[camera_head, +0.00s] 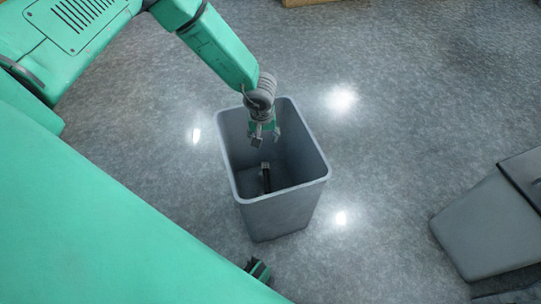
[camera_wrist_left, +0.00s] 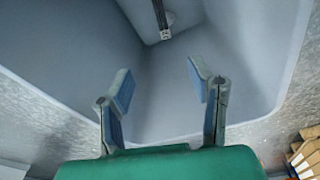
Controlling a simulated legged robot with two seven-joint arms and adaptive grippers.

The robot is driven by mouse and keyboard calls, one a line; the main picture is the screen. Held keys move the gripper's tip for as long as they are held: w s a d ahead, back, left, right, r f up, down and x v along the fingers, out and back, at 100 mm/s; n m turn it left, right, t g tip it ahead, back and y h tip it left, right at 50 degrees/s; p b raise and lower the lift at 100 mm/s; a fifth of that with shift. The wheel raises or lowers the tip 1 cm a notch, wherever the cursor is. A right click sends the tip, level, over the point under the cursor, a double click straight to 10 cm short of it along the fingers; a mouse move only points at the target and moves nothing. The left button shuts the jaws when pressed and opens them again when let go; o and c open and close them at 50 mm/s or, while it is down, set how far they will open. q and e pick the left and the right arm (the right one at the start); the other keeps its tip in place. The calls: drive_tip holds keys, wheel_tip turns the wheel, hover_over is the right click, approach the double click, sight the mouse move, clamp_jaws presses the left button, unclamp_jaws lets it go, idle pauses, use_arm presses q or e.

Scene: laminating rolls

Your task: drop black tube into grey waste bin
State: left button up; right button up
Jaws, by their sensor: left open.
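The grey waste bin (camera_head: 285,212) stands upright on the floor with its open top facing up. The black tube (camera_head: 266,178) is inside the bin, near its inner wall, below and apart from my left gripper. It also shows at the top of the left wrist view (camera_wrist_left: 161,20), partly cut off by the frame edge; I cannot tell whether it rests on the bin's bottom. My left gripper (camera_head: 267,139) is over the bin's opening, fingers spread and pointing down. In the left wrist view its two fingers (camera_wrist_left: 160,84) are apart with nothing between them.
The speckled grey floor (camera_head: 400,120) around the bin is clear. A dark grey object (camera_head: 488,228) lies at the right edge. A brown wooden edge (camera_head: 304,2) shows at the top. Brown box-like items (camera_wrist_left: 304,152) show at the left wrist view's lower right.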

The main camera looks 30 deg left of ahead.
use_arm(q)
wheel_tip(320, 180, up, 12)
drive_tip(key=s, duration=0.1)
drive_tip(key=shift+s+d+f, duration=0.15)
drive_tip(key=shift+s+d, duration=0.1)
use_arm(e)
drive_tip(key=shift+a+r, duration=0.15)
drive_tip(key=shift+a, duration=0.3)
use_arm(q)
drive_tip(key=shift+d, duration=0.1)
drive_tip(key=s+d+m+g+p, duration=0.1)
drive_tip(key=s+m+p, duration=0.6)
drive_tip(key=s, duration=2.2)
drive_tip(key=shift+d+m+h+p, duration=0.35)
drive_tip(key=shift+d+p, duration=0.3)
drive_tip(key=shift+p, duration=0.5)
use_arm(e)
wheel_tip(320, 180, up, 9)
drive_tip(key=shift+d, duration=0.15)
use_arm(q)
drive_tip(key=shift+w, duration=0.15)
use_arm(e)
drive_tip(key=shift+r, duration=0.1)
